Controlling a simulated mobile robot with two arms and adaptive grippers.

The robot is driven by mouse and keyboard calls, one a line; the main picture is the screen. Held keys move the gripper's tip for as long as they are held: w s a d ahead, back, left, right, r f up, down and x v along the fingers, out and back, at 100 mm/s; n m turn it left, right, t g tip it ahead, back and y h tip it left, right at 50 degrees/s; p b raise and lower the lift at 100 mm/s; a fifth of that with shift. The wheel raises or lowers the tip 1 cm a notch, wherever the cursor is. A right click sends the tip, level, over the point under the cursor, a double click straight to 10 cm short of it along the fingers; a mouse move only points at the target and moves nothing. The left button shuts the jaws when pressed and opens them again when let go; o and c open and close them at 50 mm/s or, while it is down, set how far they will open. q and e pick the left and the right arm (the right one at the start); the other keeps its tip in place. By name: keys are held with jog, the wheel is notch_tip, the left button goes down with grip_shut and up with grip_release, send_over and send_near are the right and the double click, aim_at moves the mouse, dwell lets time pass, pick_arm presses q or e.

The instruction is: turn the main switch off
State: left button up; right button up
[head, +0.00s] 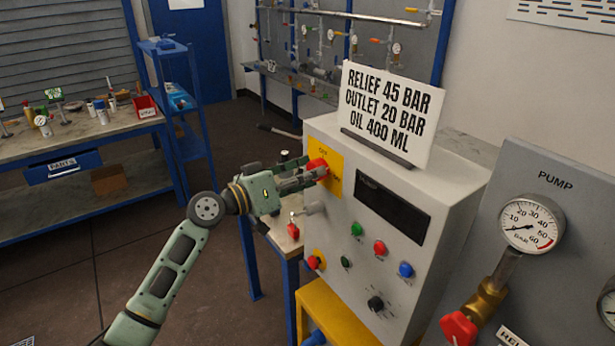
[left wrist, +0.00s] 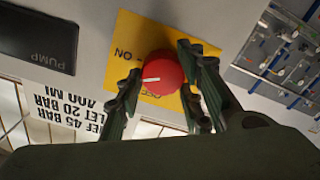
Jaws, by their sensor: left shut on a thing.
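The main switch (left wrist: 160,72) is a round red knob with a white pointer line, on a yellow plate (left wrist: 145,32) on the grey control cabinet. In the left wrist view the plate reads ON, and a second word is partly covered by my finger. The white line points left in that view, toward the side where ON is printed. My left gripper (head: 306,175) has its fingers on both sides of the knob, shut on it. In the head view the red knob (head: 317,166) shows between the fingertips. My right gripper is not in view.
The control cabinet (head: 465,185) carries a dark display (head: 393,207), several coloured buttons and a sign (head: 388,112) on top. A pump panel with a gauge (head: 532,224) and red valve handle (head: 458,328) stands at right. A workbench (head: 75,139) is at left.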

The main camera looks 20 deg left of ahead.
pick_arm(q)
jog(key=n, duration=0.2)
jog(key=shift+d+n, duration=0.1)
jog(key=shift+n, duration=0.3)
jog(key=n+p, duration=0.1)
jog(key=n, duration=0.2)
jog(key=n+p, duration=0.1)
jog(key=n, duration=0.2)
jog(key=n+p, duration=0.1)
jog(key=n, duration=0.2)
jog(key=shift+w+a+r+n+p, duration=0.15)
jog(key=shift+a+r+n+p, duration=0.1)
jog(key=shift+r+n+p, duration=0.05)
jog(key=o, duration=1.1)
jog(key=shift+c, duration=0.2)
jog(key=shift+f, duration=0.1)
